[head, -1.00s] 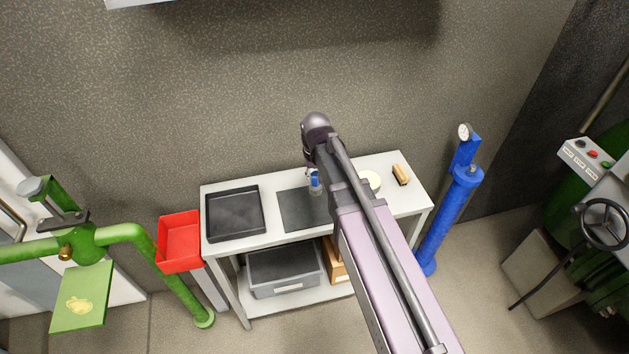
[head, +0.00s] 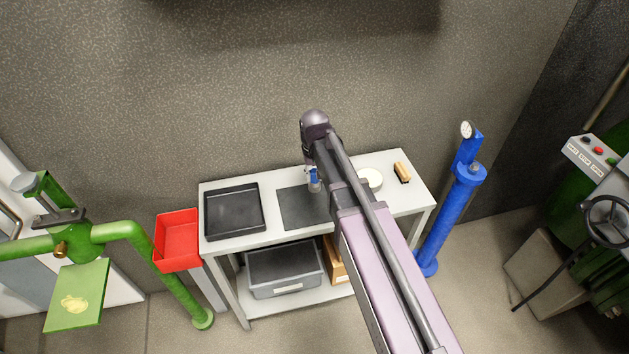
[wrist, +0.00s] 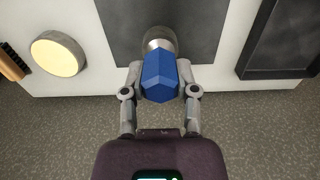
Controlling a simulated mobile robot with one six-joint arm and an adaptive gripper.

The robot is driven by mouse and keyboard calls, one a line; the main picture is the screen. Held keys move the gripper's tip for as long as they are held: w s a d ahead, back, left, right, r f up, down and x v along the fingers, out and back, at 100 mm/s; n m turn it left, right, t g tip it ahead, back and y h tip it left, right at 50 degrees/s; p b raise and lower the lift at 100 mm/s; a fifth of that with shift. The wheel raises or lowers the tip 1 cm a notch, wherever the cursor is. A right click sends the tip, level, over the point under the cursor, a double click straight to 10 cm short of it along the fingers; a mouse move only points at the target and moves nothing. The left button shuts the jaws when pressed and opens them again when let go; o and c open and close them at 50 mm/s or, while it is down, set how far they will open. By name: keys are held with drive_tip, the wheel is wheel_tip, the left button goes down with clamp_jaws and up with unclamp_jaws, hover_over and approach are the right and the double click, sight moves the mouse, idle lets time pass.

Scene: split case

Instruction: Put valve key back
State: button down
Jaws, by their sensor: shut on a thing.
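My gripper (wrist: 158,90) is shut on a blue, faceted piece (wrist: 158,76) with a round silver-grey metal end, seemingly the valve key. In the wrist view the two fingers flank its blue part, and the metal end shows beyond it over a dark mat (wrist: 205,40). In the head view the blue piece (head: 314,176) shows small and upright below my wrist, over the dark mat (head: 296,208) in the middle of the bench. I cannot tell whether its lower end touches the mat.
The pale bench (head: 258,240) also holds a black tray (head: 234,211) at left, a round cream disc (head: 371,179) and a brush (head: 402,172) at right. A red bin (head: 177,240) and green pipe (head: 126,232) stand left, a blue column (head: 440,220) right. A grey crate (head: 285,270) sits below.

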drive_tip(key=shift+f+b, duration=0.35)
drive_tip(key=shift+f, duration=0.3)
drive_tip(key=shift+f+b, duration=0.6)
drive_tip(key=shift+c, duration=1.9)
unclamp_jaws()
drive_tip(key=shift+r, duration=0.15)
wheel_tip(320, 180, up, 13)
drive_tip(key=p, duration=1.3)
